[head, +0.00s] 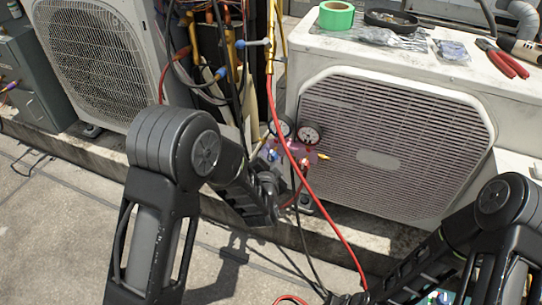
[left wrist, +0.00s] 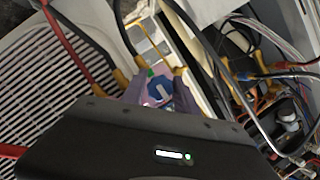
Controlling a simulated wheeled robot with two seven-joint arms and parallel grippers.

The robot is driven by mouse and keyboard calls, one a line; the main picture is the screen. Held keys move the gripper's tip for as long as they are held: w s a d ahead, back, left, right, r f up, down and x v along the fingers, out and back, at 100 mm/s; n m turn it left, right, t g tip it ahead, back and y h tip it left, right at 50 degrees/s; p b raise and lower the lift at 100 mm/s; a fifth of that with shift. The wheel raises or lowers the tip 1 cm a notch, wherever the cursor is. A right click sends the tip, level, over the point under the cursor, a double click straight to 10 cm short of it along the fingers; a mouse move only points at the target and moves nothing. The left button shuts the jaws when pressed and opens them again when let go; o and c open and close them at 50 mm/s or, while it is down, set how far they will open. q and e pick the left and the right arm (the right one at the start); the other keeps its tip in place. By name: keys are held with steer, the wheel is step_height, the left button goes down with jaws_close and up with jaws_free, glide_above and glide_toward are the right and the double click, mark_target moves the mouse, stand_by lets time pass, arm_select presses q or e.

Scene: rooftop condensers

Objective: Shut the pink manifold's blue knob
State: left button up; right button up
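The pink manifold (head: 291,154) hangs in front of the right condenser, with two round gauges (head: 309,134) on top. Its blue knob (head: 272,155) is on its left side. In the left wrist view the blue knob (left wrist: 158,91) shows between the fingertips, with the pink body behind it. My left gripper (left wrist: 158,97) appears open, one finger on each side of the knob; I cannot tell whether they touch it. In the head view my left gripper (head: 268,171) is just below the knob, mostly hidden by its wrist. My right gripper (head: 347,298) is at the bottom edge, its fingers not clear.
A red hose (head: 310,185) and dark hoses hang around the manifold. Pipes (head: 228,60) rise behind it. The right condenser (head: 395,150) is close on the right; pliers (head: 502,58) and green tape (head: 336,15) lie on top. Pavement in front is mostly free.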

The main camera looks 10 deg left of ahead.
arm_select(q)
steer(key=o, duration=0.3)
steer(key=shift+s+d+r, duration=0.1)
steer(key=shift+s+r, duration=0.15)
steer(key=shift+s, duration=0.25)
steer(key=p+v, duration=0.2)
steer(key=v, duration=0.4)
steer(key=shift+s, duration=0.35)
